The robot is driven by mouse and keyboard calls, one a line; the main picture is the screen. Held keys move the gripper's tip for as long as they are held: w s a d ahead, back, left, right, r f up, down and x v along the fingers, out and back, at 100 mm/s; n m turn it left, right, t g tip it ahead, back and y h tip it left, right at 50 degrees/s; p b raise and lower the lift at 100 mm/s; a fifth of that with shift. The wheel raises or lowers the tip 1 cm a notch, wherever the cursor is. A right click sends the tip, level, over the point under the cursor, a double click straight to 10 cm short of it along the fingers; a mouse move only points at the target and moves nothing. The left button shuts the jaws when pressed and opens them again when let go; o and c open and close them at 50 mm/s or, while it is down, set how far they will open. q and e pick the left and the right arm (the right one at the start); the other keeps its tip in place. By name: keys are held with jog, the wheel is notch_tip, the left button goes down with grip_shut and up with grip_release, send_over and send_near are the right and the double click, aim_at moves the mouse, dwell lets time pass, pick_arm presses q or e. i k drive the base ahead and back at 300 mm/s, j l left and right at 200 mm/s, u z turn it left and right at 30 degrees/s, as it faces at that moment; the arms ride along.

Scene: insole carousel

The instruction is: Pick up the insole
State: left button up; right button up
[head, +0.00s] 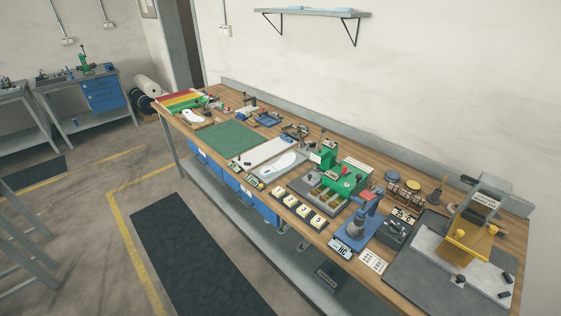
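Two sole-shaped pieces lie on the long wooden workbench (229,107). One is a small white insole (192,116) near the far left end, beside the coloured sheets. The other is a larger pale grey-white insole shape (276,165) near the middle of the bench, in front of the green machine. I cannot tell whether this one is a loose insole or a shaped holder. Neither of my grippers is in the head view, and nothing is seen touching either piece.
A green cutting mat (222,138) and a white board (265,152) lie between the two pieces. A green machine (341,178), a blue press (364,218) and a yellow fixture (472,243) crowd the right half. A dark floor mat (190,260) lies on open floor in front.

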aim_at(283, 162)
jog(key=i+j+z, duration=0.2)
jog(key=j, duration=0.25)
jog(key=i+j+z, duration=0.2)
jog(key=j, duration=0.35)
jog(key=i+j+z, duration=0.2)
jog(key=j, duration=0.35)
jog(key=i+j+z, duration=0.2)
jog(key=j, duration=0.35)
jog(key=i+j+z, duration=0.2)
jog(key=j, duration=0.35)
jog(key=j+z, duration=0.2)
jog(key=j, duration=0.4)
jog(key=j+z, duration=0.35)
jog(key=j, duration=0.85)
jog(key=i+j, duration=0.1)
jog(key=j, duration=0.6)
jog(key=i+z, duration=0.05)
